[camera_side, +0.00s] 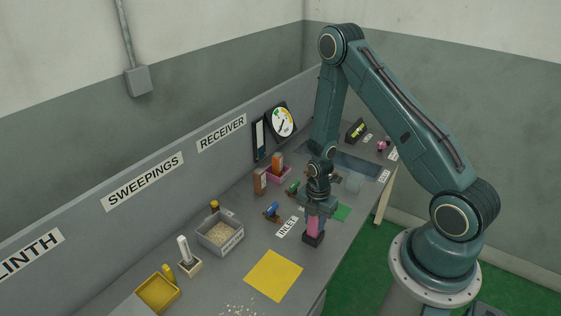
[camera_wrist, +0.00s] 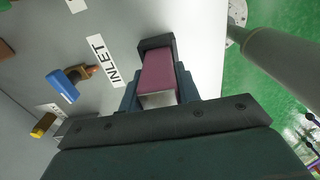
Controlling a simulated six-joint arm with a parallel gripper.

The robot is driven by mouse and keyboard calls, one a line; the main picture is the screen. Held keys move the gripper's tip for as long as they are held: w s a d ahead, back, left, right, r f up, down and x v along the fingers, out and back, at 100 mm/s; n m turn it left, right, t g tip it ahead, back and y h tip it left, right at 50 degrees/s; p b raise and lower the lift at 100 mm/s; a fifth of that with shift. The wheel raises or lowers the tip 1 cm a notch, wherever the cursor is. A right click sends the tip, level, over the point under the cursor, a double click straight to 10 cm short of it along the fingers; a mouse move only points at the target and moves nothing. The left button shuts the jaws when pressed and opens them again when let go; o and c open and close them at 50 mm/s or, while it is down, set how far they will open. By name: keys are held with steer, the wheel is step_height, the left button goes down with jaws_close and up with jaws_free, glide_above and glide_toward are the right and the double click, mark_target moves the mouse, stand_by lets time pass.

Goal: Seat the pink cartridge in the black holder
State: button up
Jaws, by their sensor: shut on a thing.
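The pink cartridge (camera_side: 313,227) stands upright below my gripper (camera_side: 316,213) in the side view. My gripper is shut on it, with a finger on each side, as the wrist view also shows (camera_wrist: 160,88). The cartridge's lower end meets the black holder (camera_side: 313,240) on the bench. In the wrist view the cartridge (camera_wrist: 161,70) runs into the black holder (camera_wrist: 155,43), whose dark rim shows around its far end. How deep it sits inside is hidden.
The INLET label (camera_side: 287,227) and a blue-handled valve (camera_side: 271,209) lie left of the holder. A yellow mat (camera_side: 273,276) is in front. A grey bin of grains (camera_side: 220,232), a white cylinder in a stand (camera_side: 183,250) and a yellow tray (camera_side: 158,293) stand further left.

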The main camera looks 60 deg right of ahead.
steer(key=shift+f, duration=0.8)
steer(key=shift+f, duration=0.15)
steer(key=o, duration=1)
steer(key=shift+r, duration=0.2)
steer(key=shift+r, duration=6)
